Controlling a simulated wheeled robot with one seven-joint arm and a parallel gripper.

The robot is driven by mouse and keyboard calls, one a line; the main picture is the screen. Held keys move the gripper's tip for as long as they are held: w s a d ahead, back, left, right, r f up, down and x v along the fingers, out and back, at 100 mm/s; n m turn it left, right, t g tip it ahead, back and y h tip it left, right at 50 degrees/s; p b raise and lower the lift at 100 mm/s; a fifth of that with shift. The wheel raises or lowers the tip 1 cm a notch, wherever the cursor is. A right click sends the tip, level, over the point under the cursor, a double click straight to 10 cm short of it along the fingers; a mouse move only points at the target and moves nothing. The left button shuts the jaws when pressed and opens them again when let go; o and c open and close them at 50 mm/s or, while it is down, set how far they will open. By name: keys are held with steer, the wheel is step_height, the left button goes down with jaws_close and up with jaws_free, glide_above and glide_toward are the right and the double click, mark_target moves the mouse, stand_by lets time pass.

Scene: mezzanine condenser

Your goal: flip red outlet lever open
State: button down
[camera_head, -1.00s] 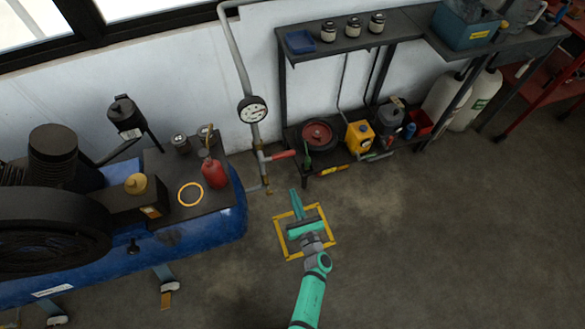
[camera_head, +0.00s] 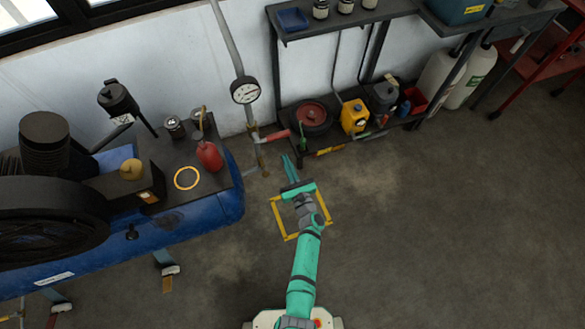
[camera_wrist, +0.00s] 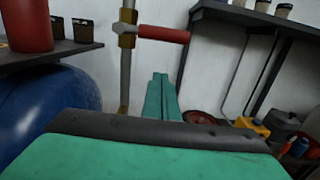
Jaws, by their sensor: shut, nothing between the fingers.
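The red outlet lever (camera_head: 276,135) sticks out to the right from the valve on the vertical grey pipe (camera_head: 252,120), below the round gauge (camera_head: 245,90). In the wrist view the lever (camera_wrist: 163,34) lies roughly level, with a brass-coloured valve body (camera_wrist: 127,38) at its left end. My gripper (camera_head: 288,160) is shut and empty, its teal fingers pointing toward the wall just below and right of the lever. In the wrist view my fingers (camera_wrist: 160,90) are together, and their tips appear below the lever's right end. A gap shows between fingers and lever.
The blue compressor tank (camera_head: 215,205) stands left, with a red oil can (camera_head: 209,156) on its top plate. A shelf rack (camera_head: 276,60) stands right of the pipe, with a red-centred wheel (camera_head: 311,113) and a yellow container (camera_head: 354,116) low down. The floor at right is clear.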

mark_target(273, 138)
steer(key=w+a+r, duration=0.1)
steer(key=w+r, duration=0.3)
steer(key=shift+w+a, duration=0.3)
steer(key=shift+w, duration=0.05)
stand_by(0.3)
